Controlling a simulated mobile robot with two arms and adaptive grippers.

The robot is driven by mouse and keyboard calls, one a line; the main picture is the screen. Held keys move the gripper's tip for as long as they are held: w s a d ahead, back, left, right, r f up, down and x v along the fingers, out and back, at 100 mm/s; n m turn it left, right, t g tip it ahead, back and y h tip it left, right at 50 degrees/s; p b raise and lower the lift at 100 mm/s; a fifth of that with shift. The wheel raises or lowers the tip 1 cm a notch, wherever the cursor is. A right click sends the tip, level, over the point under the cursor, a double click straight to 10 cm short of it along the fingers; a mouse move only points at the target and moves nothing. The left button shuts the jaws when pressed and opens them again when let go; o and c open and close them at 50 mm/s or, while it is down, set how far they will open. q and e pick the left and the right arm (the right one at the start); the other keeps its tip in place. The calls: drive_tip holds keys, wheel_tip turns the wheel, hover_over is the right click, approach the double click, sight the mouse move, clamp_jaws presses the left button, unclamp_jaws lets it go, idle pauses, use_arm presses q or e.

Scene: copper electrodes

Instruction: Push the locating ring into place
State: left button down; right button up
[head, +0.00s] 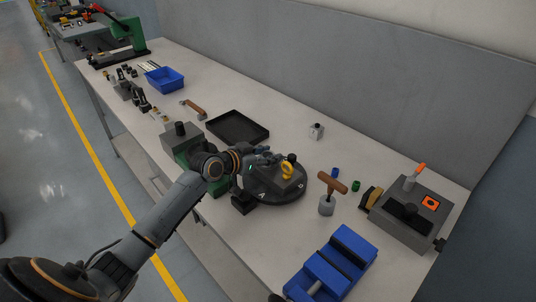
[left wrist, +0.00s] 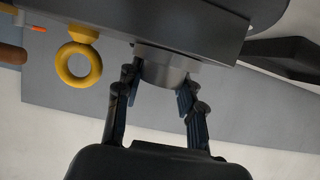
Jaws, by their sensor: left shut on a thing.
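My left gripper (head: 268,158) reaches over a dark round turntable (head: 262,195) from the left. In the left wrist view its two fingers (left wrist: 159,86) are on both sides of a short grey metal round part (left wrist: 163,66), shut on it. This part sits against the edge of a dark grey block (left wrist: 190,32); whether it is fully seated I cannot tell. A yellow ring (head: 288,171) stands on the fixture on the turntable; it also shows left of the fingers in the left wrist view (left wrist: 78,64). Which of these is the locating ring is not clear. My right gripper is not in view.
A wooden-handled tool (head: 327,205) stands right of the turntable, with a blue vise (head: 335,262) in front. A grey control box (head: 407,212) is farther right. A black tray (head: 238,126) lies behind the arm. The table's back right is mostly clear.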

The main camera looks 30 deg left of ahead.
use_arm(q)
drive_tip(key=c, duration=0.8)
unclamp_jaws()
drive_tip(key=shift+o, duration=0.3)
drive_tip(key=shift+f, duration=0.15)
drive_tip(key=shift+p+v, duration=1.3)
drive_tip(key=shift+v, duration=1.25)
